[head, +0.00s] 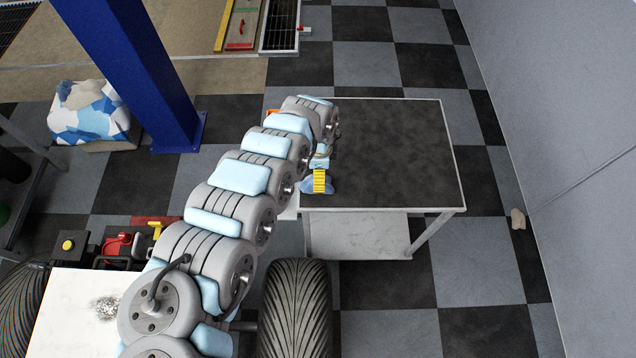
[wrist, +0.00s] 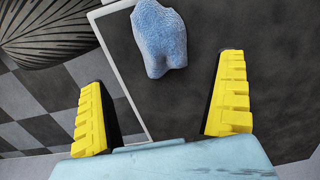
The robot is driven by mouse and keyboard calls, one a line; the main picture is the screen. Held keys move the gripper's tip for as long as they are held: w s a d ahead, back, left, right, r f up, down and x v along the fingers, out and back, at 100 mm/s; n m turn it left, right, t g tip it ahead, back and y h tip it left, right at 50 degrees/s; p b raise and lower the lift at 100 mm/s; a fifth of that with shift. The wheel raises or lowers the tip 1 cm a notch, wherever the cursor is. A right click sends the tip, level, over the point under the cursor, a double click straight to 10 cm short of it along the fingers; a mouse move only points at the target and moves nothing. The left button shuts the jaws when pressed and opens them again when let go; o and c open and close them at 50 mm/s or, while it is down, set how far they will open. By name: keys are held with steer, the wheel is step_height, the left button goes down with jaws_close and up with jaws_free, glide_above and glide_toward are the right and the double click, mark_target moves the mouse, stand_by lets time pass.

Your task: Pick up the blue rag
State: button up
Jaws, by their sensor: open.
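The blue rag (wrist: 160,38) lies crumpled on the dark table top, close to its pale edge, in the upper middle of the wrist view. In the head view a small part of the rag (head: 309,187) shows at the table's near left corner, partly hidden by my gripper. My gripper (wrist: 163,95) has its two yellow ribbed fingers spread wide with nothing between them. The rag lies beyond the fingertips, roughly centred between them in the picture. In the head view my gripper (head: 320,181) is over the left side of the table (head: 400,150).
A lower shelf (head: 358,235) sits under the table. A tyre (head: 298,310) stands in front of the table. A blue post (head: 135,70) rises at the left, near a blue-and-white bundle (head: 90,112). A grey wall (head: 570,120) bounds the right. The rest of the table top is clear.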

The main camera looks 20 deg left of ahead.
mark_target(306, 186)
steer(key=shift+w+a+f+b, duration=0.1)
steer(key=shift+f+b, duration=0.15)
steer(key=shift+f, duration=1.3)
steer(key=shift+w+a+f+b, duration=0.1)
steer(key=shift+f+b, duration=0.15)
steer(key=shift+f, duration=1.25)
steer(key=shift+s+f, duration=0.1)
steer(key=shift+f, duration=0.7)
steer(key=c, duration=1.3)
steer(key=shift+o, duration=0.2)
